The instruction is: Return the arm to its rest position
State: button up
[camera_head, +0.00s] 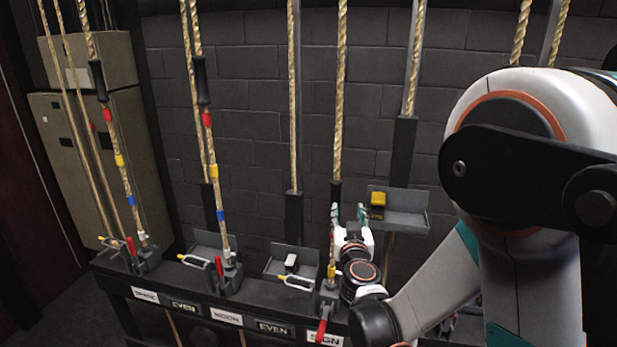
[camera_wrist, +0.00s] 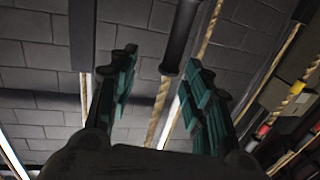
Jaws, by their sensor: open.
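My gripper (camera_head: 349,213) points up in the head view, in front of the rope rail and close to a hanging rope (camera_head: 340,110). Its teal fingers are spread apart with nothing between their tips. In the wrist view my gripper (camera_wrist: 158,82) also shows open, with a dark rope sleeve (camera_wrist: 180,40) and a rope (camera_wrist: 158,110) beyond the gap. I cannot tell whether a finger touches the rope. My arm bends from the right side of the head view down and across to the rail.
A dark rail (camera_head: 190,298) with labels, red levers (camera_head: 219,267) and several ropes runs across the front. Grey trays hold a yellow block (camera_head: 378,200) and a white block (camera_head: 291,261). A brick wall (camera_head: 255,100) stands behind; a beige cabinet (camera_head: 85,140) stands left.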

jog(key=s+d+r+m+g+h+b, duration=0.25)
jog(key=s+d+g, duration=0.25)
jog(key=s+d, duration=0.6)
jog(key=s+a+f+n+g+y, duration=0.2)
jog(key=s+a+f, duration=0.1)
jog(key=s, duration=0.8)
jog(key=s+a+f+n+g+y+b, duration=0.1)
jog(key=s+a+f+g+y, duration=0.1)
jog(key=s, duration=1)
jog(key=shift+a+f+n+g, duration=0.35)
jog(key=shift+a+f+g, duration=0.3)
jog(key=shift+a+g, duration=0.2)
jog(key=shift+w, duration=0.1)
